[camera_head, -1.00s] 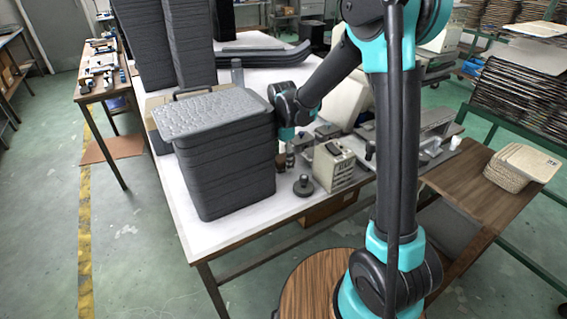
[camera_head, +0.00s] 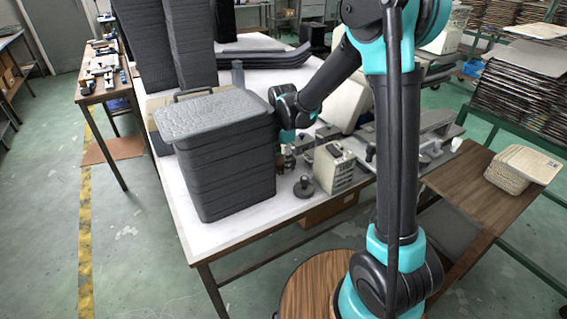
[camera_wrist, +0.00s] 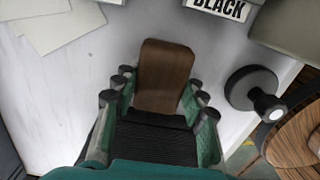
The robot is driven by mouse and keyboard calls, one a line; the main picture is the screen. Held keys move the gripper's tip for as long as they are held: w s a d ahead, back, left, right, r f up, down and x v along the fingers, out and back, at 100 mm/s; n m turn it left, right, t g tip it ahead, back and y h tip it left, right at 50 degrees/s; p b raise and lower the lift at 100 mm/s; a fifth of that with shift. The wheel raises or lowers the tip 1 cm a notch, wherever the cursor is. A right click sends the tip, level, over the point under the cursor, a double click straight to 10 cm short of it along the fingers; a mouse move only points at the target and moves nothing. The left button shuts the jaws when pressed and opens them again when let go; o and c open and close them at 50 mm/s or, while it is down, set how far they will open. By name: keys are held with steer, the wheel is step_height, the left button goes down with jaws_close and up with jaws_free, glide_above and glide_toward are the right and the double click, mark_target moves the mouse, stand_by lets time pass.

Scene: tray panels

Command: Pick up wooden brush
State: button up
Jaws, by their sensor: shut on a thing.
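The wooden brush (camera_wrist: 163,75) shows in the wrist view as a brown, block-like wooden piece with a rounded end. It stands out between the fingers of my gripper (camera_wrist: 160,95), which are shut on it from both sides. Its lower part is hidden between the fingers and the dark palm. In the head view my gripper (camera_head: 288,152) points down over the white table, just right of the dark stack of trays. The brush is too small and covered to make out clearly there.
The dark tray stack (camera_head: 225,165) stands close left of my gripper. A black round knob-like object (camera_head: 303,187) and a beige instrument box (camera_head: 334,168) stand close on the right. The wrist view shows white sheets (camera_wrist: 60,22) and bare white table on the left.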

mark_target(283, 158)
step_height(283, 158, up, 20)
stand_by(0.6)
